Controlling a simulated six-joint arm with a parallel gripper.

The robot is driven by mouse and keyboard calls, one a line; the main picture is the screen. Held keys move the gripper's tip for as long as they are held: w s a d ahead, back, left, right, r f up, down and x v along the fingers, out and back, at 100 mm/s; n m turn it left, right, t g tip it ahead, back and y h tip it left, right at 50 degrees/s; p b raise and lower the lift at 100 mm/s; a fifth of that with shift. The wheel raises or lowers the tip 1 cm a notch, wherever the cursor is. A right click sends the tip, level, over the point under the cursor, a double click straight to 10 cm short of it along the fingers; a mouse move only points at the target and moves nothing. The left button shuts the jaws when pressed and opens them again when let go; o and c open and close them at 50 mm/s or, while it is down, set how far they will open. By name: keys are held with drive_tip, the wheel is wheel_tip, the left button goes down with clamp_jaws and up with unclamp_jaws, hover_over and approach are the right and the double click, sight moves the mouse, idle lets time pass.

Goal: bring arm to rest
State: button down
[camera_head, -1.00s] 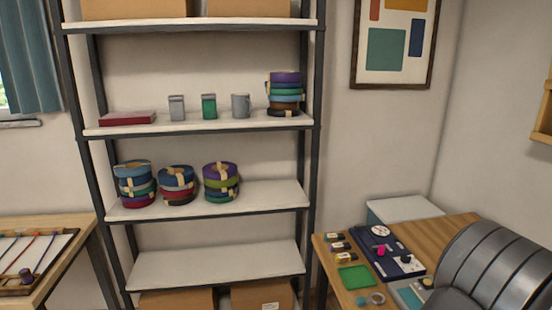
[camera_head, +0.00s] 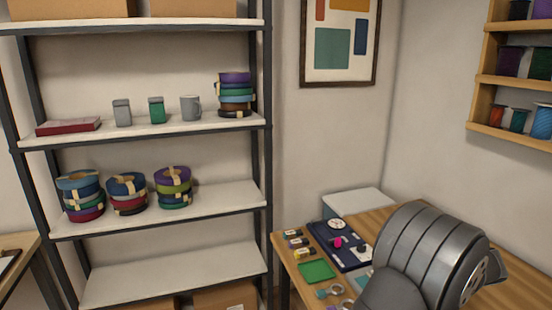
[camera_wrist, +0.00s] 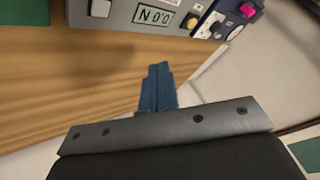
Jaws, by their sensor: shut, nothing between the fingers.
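My gripper (camera_wrist: 157,88) shows in the wrist view, with its two blue fingers together and nothing between them. It is in the air above or beside the wooden table, which shows behind it in that view (camera_wrist: 75,85). In the head view my grey arm (camera_head: 430,245) stands large at the lower right and covers part of the wooden table (camera_head: 515,290). The fingers are hidden in the head view.
The table holds a dark blue board (camera_head: 345,255), a green mat (camera_head: 317,271) and small items. A metal shelf rack (camera_head: 268,160) with stacked cord rolls (camera_head: 173,188) stands at left. A wooden wall shelf (camera_head: 485,75) with spools hangs at upper right.

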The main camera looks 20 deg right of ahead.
wheel_tip(320, 180, up, 6)
drive_tip(key=s+n+g+y, duration=0.1)
drive_tip(key=n+g+y, duration=0.1)
drive_tip(key=n+g, duration=0.5)
drive_tip(key=n, duration=0.3)
drive_tip(key=shift+d+g, duration=0.4)
idle(0.7)
